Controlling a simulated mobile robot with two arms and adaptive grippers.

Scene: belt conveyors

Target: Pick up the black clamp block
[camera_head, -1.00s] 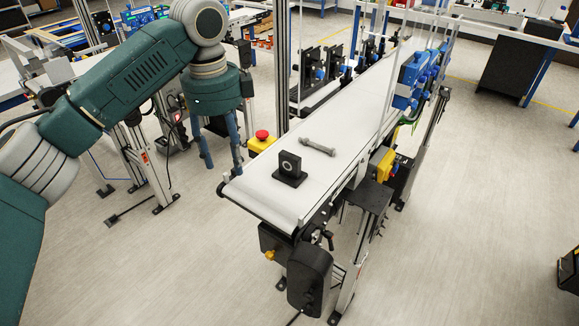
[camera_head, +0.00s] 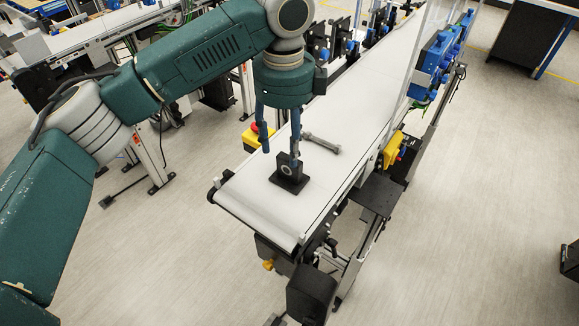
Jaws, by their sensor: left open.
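The black clamp block (camera_head: 288,174) stands upright on the white conveyor belt (camera_head: 258,211) near its front end. It has a flat base and a round pale ring on its face. My left gripper (camera_head: 280,153) points down over the belt, right at the block. Its two blue fingers are spread apart with nothing held. The right finger overlaps the block's top in the picture; whether it touches cannot be told. My right gripper is not in view.
A grey bolt-like rod (camera_head: 322,143) lies on the belt just behind the block. A yellow box with a red button (camera_head: 251,138) sits at the belt's left side. Blue units (camera_head: 436,62) line the right side. The front belt end is clear.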

